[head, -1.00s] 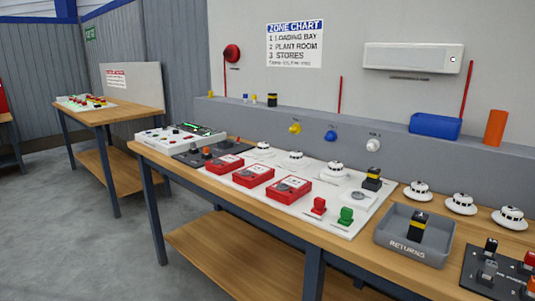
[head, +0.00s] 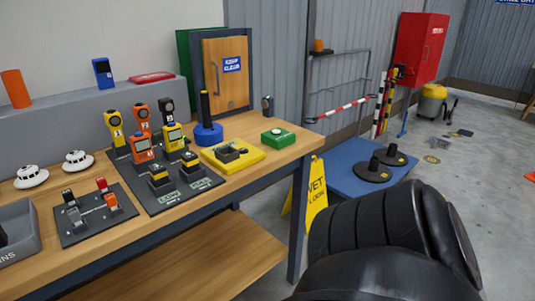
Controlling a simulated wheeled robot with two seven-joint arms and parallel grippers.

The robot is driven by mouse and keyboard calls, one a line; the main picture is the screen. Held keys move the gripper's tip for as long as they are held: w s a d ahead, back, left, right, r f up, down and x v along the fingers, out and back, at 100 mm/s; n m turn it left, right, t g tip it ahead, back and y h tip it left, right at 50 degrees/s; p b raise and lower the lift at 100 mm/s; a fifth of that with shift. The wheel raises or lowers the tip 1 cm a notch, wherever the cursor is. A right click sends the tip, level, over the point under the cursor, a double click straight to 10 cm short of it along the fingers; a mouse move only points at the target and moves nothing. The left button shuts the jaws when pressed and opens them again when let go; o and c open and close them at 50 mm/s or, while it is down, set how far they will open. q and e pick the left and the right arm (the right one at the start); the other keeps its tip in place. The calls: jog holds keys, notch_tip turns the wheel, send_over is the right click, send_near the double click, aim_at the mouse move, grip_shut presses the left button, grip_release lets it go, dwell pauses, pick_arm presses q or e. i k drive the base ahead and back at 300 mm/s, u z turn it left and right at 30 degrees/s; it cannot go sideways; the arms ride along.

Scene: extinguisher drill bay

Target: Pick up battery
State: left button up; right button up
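Neither of my grippers is in view. A large black part of my own arm fills the lower right, apart from the bench.
A grey returns tray (head: 32,248) is cut off at the left. A dark switch board (head: 82,229), two white detectors (head: 76,160), a yellow case (head: 233,158) and a green box (head: 278,138) share the bench. A yellow wet-floor sign (head: 316,200) stands beyond its right end.

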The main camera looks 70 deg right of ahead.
aim_at(189, 159)
jog(key=z, duration=1.55)
